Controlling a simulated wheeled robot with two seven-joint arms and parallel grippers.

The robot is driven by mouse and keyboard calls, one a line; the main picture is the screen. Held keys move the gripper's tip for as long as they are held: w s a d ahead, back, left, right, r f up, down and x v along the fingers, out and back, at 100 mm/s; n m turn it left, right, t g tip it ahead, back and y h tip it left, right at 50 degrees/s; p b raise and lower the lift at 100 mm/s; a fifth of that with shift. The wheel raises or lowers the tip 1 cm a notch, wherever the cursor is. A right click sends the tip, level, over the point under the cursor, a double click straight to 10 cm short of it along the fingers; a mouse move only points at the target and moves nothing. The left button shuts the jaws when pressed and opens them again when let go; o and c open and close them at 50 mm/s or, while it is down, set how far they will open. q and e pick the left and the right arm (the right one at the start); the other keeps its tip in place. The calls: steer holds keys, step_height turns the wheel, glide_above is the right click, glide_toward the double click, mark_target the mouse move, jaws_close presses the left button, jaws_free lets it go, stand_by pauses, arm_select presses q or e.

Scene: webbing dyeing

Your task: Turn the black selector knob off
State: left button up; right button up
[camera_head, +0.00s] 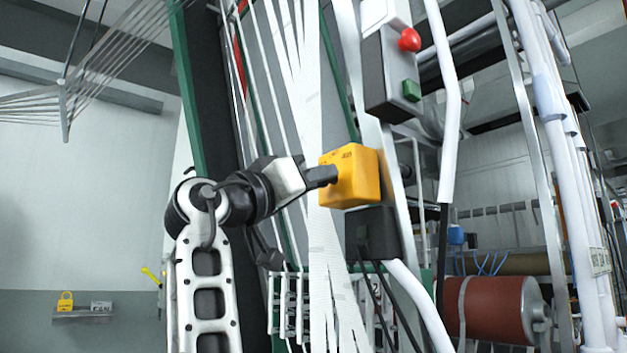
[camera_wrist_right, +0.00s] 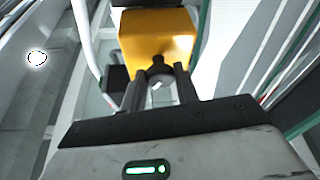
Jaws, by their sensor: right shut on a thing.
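A yellow switch box (camera_head: 362,178) is mounted on an upright post near the middle of the head view. It also shows at the top of the right wrist view (camera_wrist_right: 155,38). My right gripper (camera_head: 330,176) reaches the box's front face from the left. In the right wrist view its two fingers (camera_wrist_right: 158,85) are closed around the small black selector knob (camera_wrist_right: 158,66) on that face. In the head view the fingers hide the knob, and its exact turn angle cannot be made out. My left gripper is not in view.
Above the yellow box is a dark control box with a red button (camera_head: 409,40) and a green button (camera_head: 411,90). A black box (camera_head: 372,233) with cables sits just below. White webbing strips (camera_head: 325,260) hang beside it. A red-brown roller (camera_head: 492,307) is at the lower right.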

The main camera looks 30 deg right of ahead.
arm_select(q)
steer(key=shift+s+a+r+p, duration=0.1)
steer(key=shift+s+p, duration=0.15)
steer(key=shift+p, duration=0.3)
arm_select(e)
steer(key=n+t+y, duration=0.1)
steer(key=n, duration=0.3)
steer(key=n+t+y, duration=0.1)
steer(key=n+t, duration=0.1)
steer(key=n, duration=0.2)
steer(key=shift+s+n, duration=0.2)
steer(key=shift+n, duration=0.1)
steer(key=shift+t, duration=0.4)
steer(key=o, duration=1)
steer(key=shift+c, duration=0.2)
